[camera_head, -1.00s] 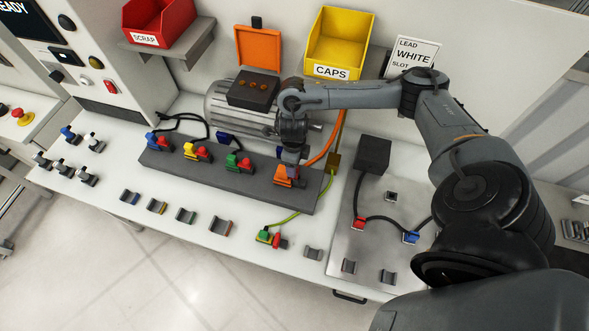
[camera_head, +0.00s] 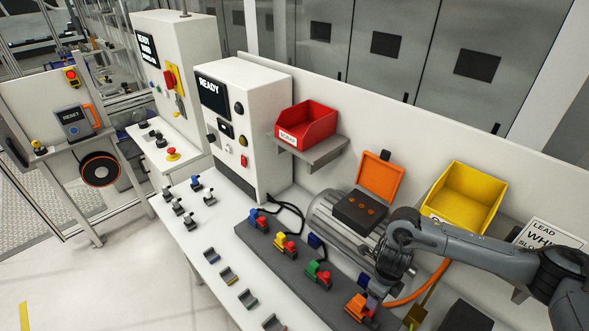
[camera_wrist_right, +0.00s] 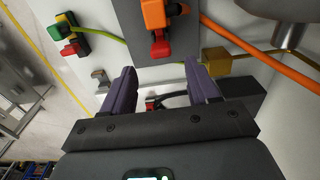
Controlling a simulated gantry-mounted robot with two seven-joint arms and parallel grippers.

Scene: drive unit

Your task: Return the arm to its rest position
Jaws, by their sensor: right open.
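My right arm comes in from the right in the head view. Its gripper (camera_head: 372,292) is just above and beside the orange connector (camera_head: 358,307) at the near end of the dark connector block (camera_head: 285,272). In the right wrist view the gripper (camera_wrist_right: 160,78) is open, with two purple-grey fingers spread apart and no part held between them. The orange connector with its red lever (camera_wrist_right: 159,45) is beyond the fingertips there, seated on the block. The exact gap between fingers and connector is unclear. My left gripper is not in view.
The grey motor (camera_head: 335,225) and its open orange lid (camera_head: 381,180) stand close to the arm. A yellow bin (camera_head: 462,195) and red scrap bin (camera_head: 307,124) are behind. The cabinet screen (camera_head: 212,90) reads READY. An orange cable (camera_wrist_right: 240,42) runs near the gripper.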

